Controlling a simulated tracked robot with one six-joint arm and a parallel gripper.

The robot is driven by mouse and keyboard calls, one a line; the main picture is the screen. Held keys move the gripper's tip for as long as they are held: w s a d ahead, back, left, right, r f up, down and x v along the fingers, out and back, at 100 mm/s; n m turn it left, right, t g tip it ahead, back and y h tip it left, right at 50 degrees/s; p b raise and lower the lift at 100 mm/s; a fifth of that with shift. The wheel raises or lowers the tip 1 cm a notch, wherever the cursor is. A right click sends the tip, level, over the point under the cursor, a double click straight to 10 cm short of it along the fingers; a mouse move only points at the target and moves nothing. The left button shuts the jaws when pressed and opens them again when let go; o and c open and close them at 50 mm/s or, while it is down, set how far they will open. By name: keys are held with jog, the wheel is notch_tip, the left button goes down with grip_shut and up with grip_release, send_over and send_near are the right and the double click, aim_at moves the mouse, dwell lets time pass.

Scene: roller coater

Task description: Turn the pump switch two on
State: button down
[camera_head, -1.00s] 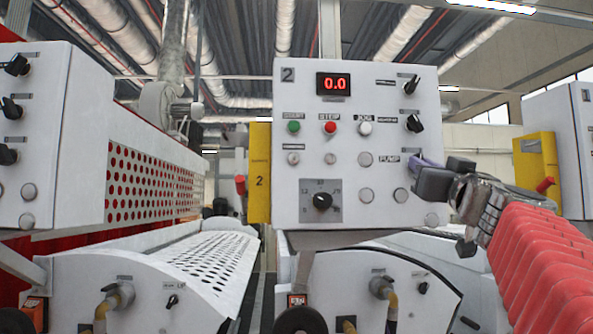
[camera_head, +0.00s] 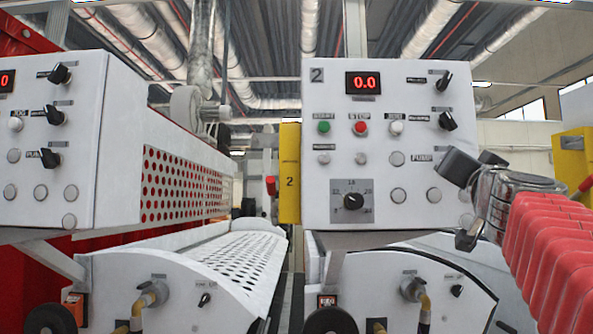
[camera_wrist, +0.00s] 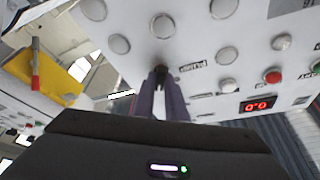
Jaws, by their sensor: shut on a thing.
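The control panel marked 2 (camera_head: 385,120) is white, with a red 0.0 display. Its PUMP label (camera_head: 422,157) shows just left of my gripper (camera_head: 455,170). The pump switch beside that label is hidden behind my gripper in the head view. In the wrist view the purple fingers of my gripper (camera_wrist: 160,82) are shut on the dark knob of pump switch two (camera_wrist: 160,69), next to the PUMP label (camera_wrist: 190,65). Most of the knob is covered by the fingers, so I cannot tell which way it points.
Two other black switches (camera_head: 443,79) sit above on the panel. Green (camera_head: 324,127), red (camera_head: 361,127) and white (camera_head: 396,127) buttons are at its left and middle. A dial (camera_head: 353,201) is below. A similar panel (camera_head: 75,150) stands at left, a yellow plate (camera_head: 290,174) between.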

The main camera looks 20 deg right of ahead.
jog(key=shift+f, duration=0.1)
dwell(0.3)
jog(key=c, duration=1.8)
grip_release()
